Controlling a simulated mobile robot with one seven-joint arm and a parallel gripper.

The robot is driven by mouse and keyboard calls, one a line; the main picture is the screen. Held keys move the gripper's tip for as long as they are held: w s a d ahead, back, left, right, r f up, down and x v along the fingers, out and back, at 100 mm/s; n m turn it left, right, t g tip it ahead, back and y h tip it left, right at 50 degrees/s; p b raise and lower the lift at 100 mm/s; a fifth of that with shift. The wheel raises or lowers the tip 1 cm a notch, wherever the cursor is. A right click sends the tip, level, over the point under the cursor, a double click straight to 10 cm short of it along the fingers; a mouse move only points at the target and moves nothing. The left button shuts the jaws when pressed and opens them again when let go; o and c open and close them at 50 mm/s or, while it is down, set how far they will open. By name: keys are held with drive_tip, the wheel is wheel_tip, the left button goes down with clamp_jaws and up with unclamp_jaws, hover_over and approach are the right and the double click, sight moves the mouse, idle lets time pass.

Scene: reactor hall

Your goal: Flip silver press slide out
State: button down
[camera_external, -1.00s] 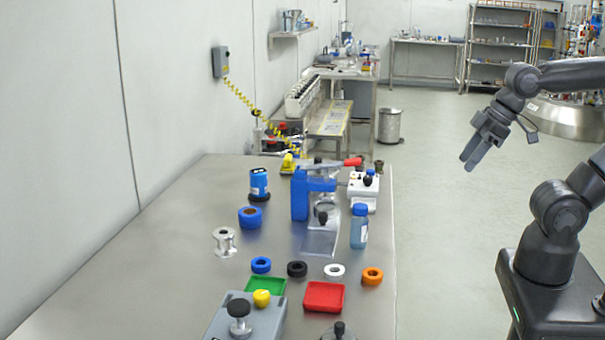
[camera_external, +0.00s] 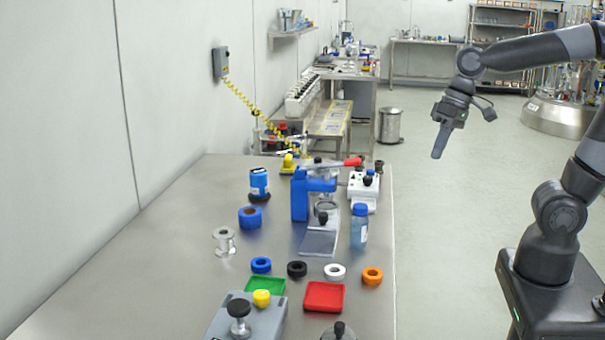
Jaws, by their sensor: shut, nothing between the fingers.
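The press (camera_external: 300,198) stands on the steel table, with a blue body and a lever with a red handle (camera_external: 353,162) at its top. Its silver slide (camera_external: 319,240) is a flat plate at the front of the press, with a small black knob (camera_external: 323,218) at its back end. A round ring sits under the press head. My gripper (camera_external: 439,156) is shut and empty. It hangs in the air to the right of the table and the press, fingers pointing down, touching nothing.
A blue bottle (camera_external: 359,226) stands close to the slide's right. A white device (camera_external: 363,190) is behind it. Coloured rings, a green tray (camera_external: 266,285), a red tray (camera_external: 340,296) and a grey box (camera_external: 222,322) fill the table's front.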

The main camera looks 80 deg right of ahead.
drive_tip(key=w+d+f+m+y, duration=0.2)
drive_tip(key=w+d+f+m, duration=0.1)
drive_tip(key=w+d+m, duration=0.2)
drive_tip(key=w+d+f+m+y, duration=0.2)
drive_tip(key=w+d+f+m, duration=0.2)
drive_tip(key=w+d, duration=0.4)
drive_tip(key=w+d+f+m+y, duration=0.3)
drive_tip(key=w+d+f+m, duration=0.1)
drive_tip(key=w+d+m, duration=0.2)
drive_tip(key=shift+w+d+f+m+g, duration=0.15)
drive_tip(key=shift+w+m+g, duration=0.2)
drive_tip(key=shift+w, duration=0.45)
drive_tip(key=x, duration=0.9)
drive_tip(key=a, duration=0.2)
drive_tip(key=w+a, duration=0.1)
drive_tip(key=shift+w+a+f, duration=0.1)
drive_tip(key=shift+a+f, duration=0.15)
drive_tip(key=shift+f, duration=0.05)
drive_tip(key=shift+w+a, duration=0.2)
drive_tip(key=shift+a, duration=0.3)
